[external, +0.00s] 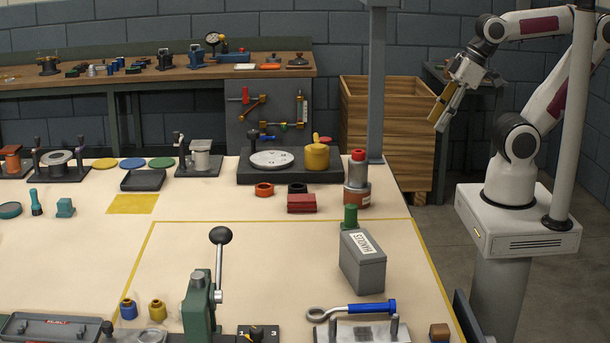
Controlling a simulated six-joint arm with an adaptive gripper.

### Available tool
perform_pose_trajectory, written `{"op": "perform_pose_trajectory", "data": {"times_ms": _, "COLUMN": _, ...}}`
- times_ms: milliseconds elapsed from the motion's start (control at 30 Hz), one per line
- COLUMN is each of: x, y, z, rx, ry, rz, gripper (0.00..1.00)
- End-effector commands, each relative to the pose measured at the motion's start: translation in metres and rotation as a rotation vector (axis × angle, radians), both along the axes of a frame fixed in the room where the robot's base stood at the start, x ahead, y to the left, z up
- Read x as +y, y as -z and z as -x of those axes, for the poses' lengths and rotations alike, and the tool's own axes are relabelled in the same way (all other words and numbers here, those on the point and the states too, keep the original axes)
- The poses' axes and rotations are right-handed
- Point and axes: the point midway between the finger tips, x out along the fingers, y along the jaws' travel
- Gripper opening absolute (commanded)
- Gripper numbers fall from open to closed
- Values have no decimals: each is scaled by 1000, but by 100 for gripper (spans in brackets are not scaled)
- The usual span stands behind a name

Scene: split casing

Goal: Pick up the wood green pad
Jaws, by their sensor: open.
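A flat green disc (161,163) lies on the back left of the table, in a row beside a blue disc (132,164) and a yellow disc (105,163). A dark green round piece (10,210) lies at the far left. I cannot tell from this view which of these is the wood green pad. My gripper (441,118) is open and empty, raised in the air beyond the table's right edge, pointing down and left. It is far from both green pieces and touches nothing.
A grey post (377,90) stands at the table's back right, between my gripper and the discs. A turntable base with a yellow pot (317,155), a grey box (363,262) and a lever press (200,300) stand on the table. The taped area's middle is clear.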

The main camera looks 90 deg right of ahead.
Motion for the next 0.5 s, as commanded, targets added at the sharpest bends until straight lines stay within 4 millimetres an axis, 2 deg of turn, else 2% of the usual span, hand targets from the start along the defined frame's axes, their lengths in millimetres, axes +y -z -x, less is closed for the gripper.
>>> {"op": "perform_pose_trajectory", "data": {"times_ms": 333, "x": -2, "y": 0, "z": -2, "rx": -2, "ry": 1, "rz": 5, "gripper": 43}}
{"op": "perform_pose_trajectory", "data": {"times_ms": 500, "x": -12, "y": 1, "z": -16, "rx": -17, "ry": 1, "rz": 45, "gripper": 43}}
